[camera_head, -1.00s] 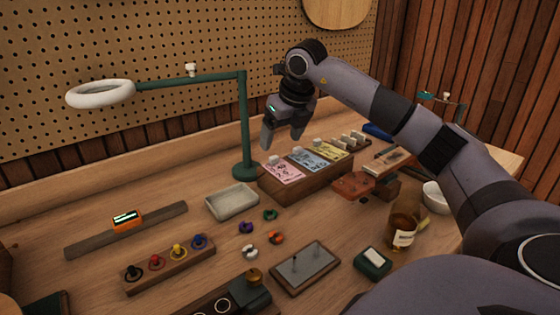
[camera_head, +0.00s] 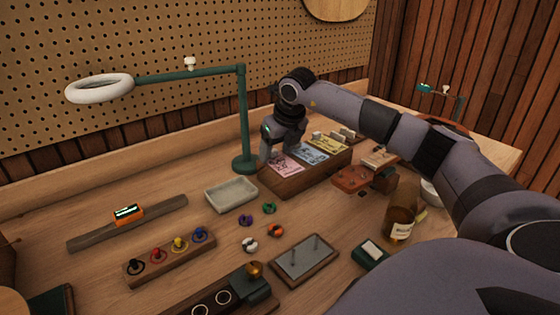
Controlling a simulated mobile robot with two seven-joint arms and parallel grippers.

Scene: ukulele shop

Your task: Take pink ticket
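The pink ticket (camera_head: 287,165) lies on the sloped top of a wooden holder (camera_head: 305,178), at the left end of a row. A light blue ticket (camera_head: 311,154) and a yellow ticket (camera_head: 328,145) lie to its right. My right gripper (camera_head: 278,154) points down at the upper left end of the pink ticket and hides part of it, including its small white tab. One finger shows at the ticket's left edge. I cannot tell whether the fingers touch the ticket or have closed. My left gripper is out of view.
A green lamp post (camera_head: 243,125) stands close to the left of my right gripper. A pale tray (camera_head: 231,194) sits left of the holder. Several coloured rings, a peg rack (camera_head: 170,257) and an amber jar (camera_head: 399,225) stand nearer.

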